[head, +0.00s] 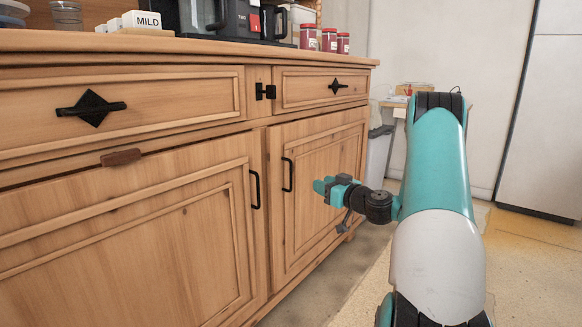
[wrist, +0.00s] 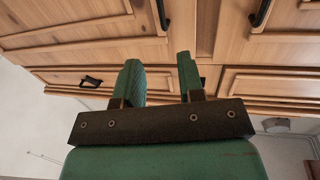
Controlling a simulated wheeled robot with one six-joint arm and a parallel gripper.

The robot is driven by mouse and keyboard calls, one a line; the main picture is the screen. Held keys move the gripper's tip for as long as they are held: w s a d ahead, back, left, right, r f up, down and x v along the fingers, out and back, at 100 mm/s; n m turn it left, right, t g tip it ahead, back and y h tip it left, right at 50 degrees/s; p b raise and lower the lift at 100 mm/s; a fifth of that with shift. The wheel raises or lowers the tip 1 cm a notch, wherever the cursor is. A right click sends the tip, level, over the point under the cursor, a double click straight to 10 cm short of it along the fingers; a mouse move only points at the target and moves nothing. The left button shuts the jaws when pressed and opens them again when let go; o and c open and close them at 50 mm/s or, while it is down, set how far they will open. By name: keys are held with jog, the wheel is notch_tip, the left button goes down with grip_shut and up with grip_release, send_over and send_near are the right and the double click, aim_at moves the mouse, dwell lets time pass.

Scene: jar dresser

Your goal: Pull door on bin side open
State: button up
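The wooden dresser has two lower doors. The right one, the bin-side door (head: 325,190), looks shut and has a black vertical handle (head: 288,174) near its left edge. That handle also shows at the top of the wrist view (wrist: 162,14). My gripper (head: 322,187) is in front of this door, to the right of the handle in the head view. In the wrist view its two green fingers (wrist: 160,75) are apart with nothing between them. The gripper appears clear of the handle. A pale bin (head: 378,156) stands beyond the dresser's right end.
The left door has its own black handle (head: 255,189). Two drawers with black diamond pulls (head: 91,107) and a black latch (head: 265,91) are above. Jars (head: 308,37) and a coffee maker (head: 241,20) stand on top. The floor (head: 340,270) before the right door looks clear.

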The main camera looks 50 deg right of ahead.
aim_at(291, 171)
jog(key=shift+w+d+p, duration=0.3)
jog(key=shift+w+p, duration=0.35)
jog(key=shift+w, duration=1.8)
jog(key=shift+w+d+p, duration=0.25)
jog(key=shift+w+p, duration=0.4)
jog(key=shift+w, duration=1.8)
jog(key=shift+w+d+p, duration=0.3)
jog(key=shift+w+p, duration=0.35)
jog(key=shift+w, duration=1.8)
grip_shut()
